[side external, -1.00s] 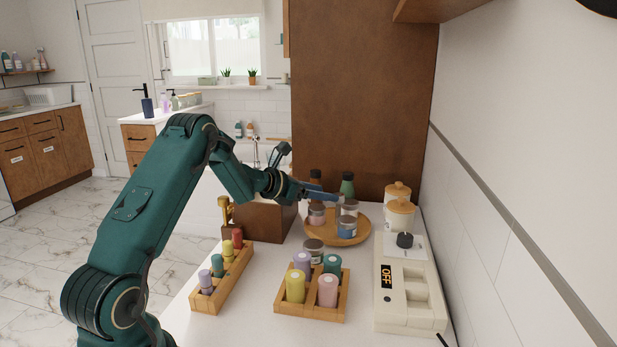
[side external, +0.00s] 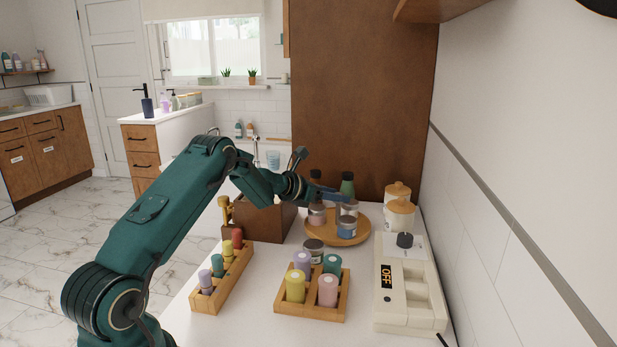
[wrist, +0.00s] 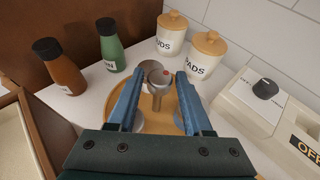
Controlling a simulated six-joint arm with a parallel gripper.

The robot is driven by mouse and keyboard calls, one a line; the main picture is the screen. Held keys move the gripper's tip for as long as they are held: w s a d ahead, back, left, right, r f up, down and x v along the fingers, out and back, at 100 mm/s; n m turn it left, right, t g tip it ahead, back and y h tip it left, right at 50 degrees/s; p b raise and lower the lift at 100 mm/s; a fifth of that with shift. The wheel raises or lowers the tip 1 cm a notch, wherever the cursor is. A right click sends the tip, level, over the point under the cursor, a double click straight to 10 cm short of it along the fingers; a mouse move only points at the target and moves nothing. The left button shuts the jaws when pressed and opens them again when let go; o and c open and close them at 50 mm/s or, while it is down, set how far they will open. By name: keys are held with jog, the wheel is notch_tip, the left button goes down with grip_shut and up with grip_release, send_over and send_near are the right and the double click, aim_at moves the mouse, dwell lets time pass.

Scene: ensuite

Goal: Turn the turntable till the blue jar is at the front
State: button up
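The round wooden turntable (side external: 361,238) stands on the counter and carries several jars. The blue-labelled jar (side external: 347,229) is on its near right side in the side view. A pink-labelled jar (side external: 317,216) is at its left, and another grey-lidded jar (side external: 350,207) is behind the blue one. In the wrist view, a grey upright post (wrist: 157,100) rises from the turntable. My gripper (wrist: 153,82) is open, with its blue fingers apart on either side of the post. The fingers partly hide the jars below. In the side view my gripper (side external: 338,197) is just above the jars.
Brown (wrist: 60,66) and green (wrist: 110,45) bottles stand behind the turntable. Lidded canisters (side external: 399,214) are at its right, beside a switch box (side external: 405,302). A loose dark-lidded jar (side external: 313,249) and two wooden racks (side external: 312,308) (side external: 222,284) stand nearer.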

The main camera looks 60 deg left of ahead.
grip_shut()
dwell(1.2)
